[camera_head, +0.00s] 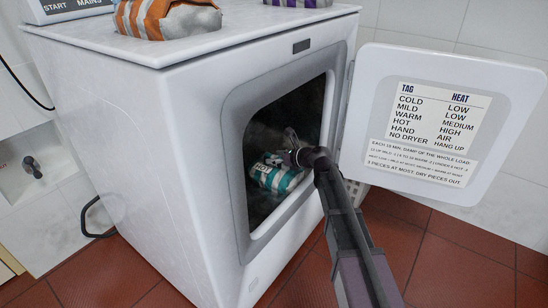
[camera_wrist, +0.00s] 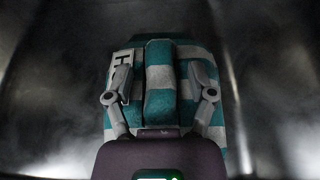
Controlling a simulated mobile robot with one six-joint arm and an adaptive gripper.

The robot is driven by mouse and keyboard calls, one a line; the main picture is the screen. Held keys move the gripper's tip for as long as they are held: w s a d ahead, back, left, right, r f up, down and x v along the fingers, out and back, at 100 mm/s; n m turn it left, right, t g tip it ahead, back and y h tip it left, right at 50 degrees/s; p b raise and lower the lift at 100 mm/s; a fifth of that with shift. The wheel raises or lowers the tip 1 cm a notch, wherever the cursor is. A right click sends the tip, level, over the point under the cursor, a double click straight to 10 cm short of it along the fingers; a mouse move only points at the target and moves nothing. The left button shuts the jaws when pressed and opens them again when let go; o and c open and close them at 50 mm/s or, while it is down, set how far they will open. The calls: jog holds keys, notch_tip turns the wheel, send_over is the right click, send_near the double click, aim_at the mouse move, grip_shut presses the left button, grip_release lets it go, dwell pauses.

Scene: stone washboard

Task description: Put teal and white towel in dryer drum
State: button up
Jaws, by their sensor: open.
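The teal and white striped towel (camera_head: 272,180) lies folded inside the dark dryer drum (camera_head: 300,110), near the lower part of the opening. In the wrist view the towel (camera_wrist: 158,98) fills the middle, with a small white label marked H at its upper left. My gripper (camera_head: 290,150) is inside the drum at the towel. In the wrist view its two fingers (camera_wrist: 165,80) are spread apart, one on each side of the towel's raised middle fold. I cannot tell whether they touch the cloth. My arm hides part of the drum opening's right side.
The white dryer door (camera_head: 450,60) stands open to the right, with a tag and heat chart (camera_head: 435,120). Orange-striped (camera_head: 165,18) and purple-striped (camera_head: 297,3) bundles sit on the dryer top (camera_head: 215,40).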

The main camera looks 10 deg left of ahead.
jog(key=p+v, duration=0.4)
jog(key=v, duration=0.8)
dwell(0.6)
jog(key=s+d+f+n+g+h, duration=0.1)
jog(key=s+d+f+n+h, duration=0.2)
jog(key=s+d+n, duration=0.3)
jog(key=s+d+f+n+g+h, duration=0.2)
jog(key=s+d+f+n+h, duration=0.2)
jog(key=s+d+n, duration=0.3)
jog(key=s+d+f+n+g+h, duration=0.2)
jog(key=s+d+f+n+h, duration=0.2)
jog(key=d, duration=0.9)
jog(key=s+n+h, duration=0.1)
jog(key=s+n, duration=0.2)
jog(key=n, duration=0.2)
jog(key=shift+s+f+n, duration=0.15)
jog(key=shift+f+n, duration=0.1)
jog(key=shift+n, duration=0.05)
jog(key=shift+d, duration=0.15)
